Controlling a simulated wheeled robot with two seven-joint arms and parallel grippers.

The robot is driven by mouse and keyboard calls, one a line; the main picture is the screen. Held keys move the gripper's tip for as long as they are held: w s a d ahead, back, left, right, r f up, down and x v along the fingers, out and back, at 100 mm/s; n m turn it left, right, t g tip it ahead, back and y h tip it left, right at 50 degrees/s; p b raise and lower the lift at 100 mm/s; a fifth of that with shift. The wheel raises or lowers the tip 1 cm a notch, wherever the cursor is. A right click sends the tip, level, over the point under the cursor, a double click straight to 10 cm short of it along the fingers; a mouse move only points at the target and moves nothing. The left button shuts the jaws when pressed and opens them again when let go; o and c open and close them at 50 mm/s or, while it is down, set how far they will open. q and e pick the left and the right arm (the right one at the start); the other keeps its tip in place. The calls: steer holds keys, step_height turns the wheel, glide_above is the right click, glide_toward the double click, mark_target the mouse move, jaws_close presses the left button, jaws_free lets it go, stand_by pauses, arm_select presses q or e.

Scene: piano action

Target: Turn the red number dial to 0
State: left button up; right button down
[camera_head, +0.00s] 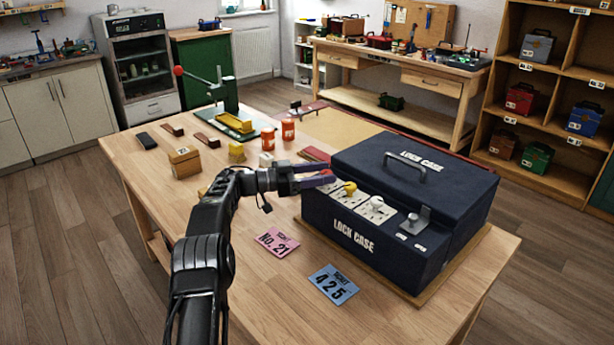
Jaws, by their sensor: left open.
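The dark blue lock case (345,222) stands on the table, its lid shut. Along its front ledge is a yellow dial (350,187) on a white plate, then a white dial (376,202) on another white plate. My left gripper (332,174) reaches in from the left and is open at the ledge's left end, its fingers pointing right. A small bit of red, probably the red number dial (326,172), shows between the fingers. The fingers hide most of it, so I cannot read its number or tell whether they touch it. My right gripper is out of view.
A pink ticket (277,242) reading No. 21 and a blue ticket (333,285) reading 425 lie before the case. A metal latch (416,221) stands right of the dials. A wooden box (184,162), orange jars (268,139) and a green press (230,95) stand farther left.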

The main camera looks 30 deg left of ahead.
arm_select(q)
steer(key=b+v, duration=0.1)
steer(key=v, duration=0.5)
steer(key=shift+s, duration=0.2)
steer(key=shift+a, duration=0.1)
